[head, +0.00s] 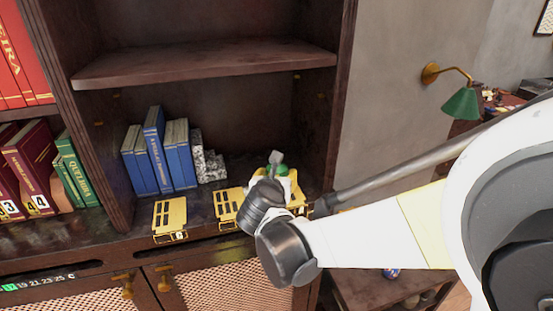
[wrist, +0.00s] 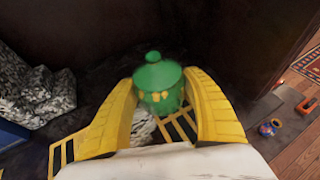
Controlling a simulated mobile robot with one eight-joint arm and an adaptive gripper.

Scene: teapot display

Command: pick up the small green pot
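The small green pot (wrist: 158,84) has a domed lid with a round knob and stands on the dark shelf. In the wrist view it sits between the two yellow fingers of my gripper (wrist: 160,108), which are spread on either side of it. Whether the fingers touch its sides is hard to tell; a narrow gap seems to show at the left. In the head view only a bit of the green pot (head: 277,170) shows behind my gripper (head: 280,183), and my arm hides the rest.
A grey speckled stone block (wrist: 35,88) stands left of the pot, beside several blue books (head: 155,150). Yellow slotted plates (head: 169,215) lie along the shelf's front edge. The cabinet's side wall (wrist: 240,40) is close on the right. An upper shelf (head: 205,62) runs above.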

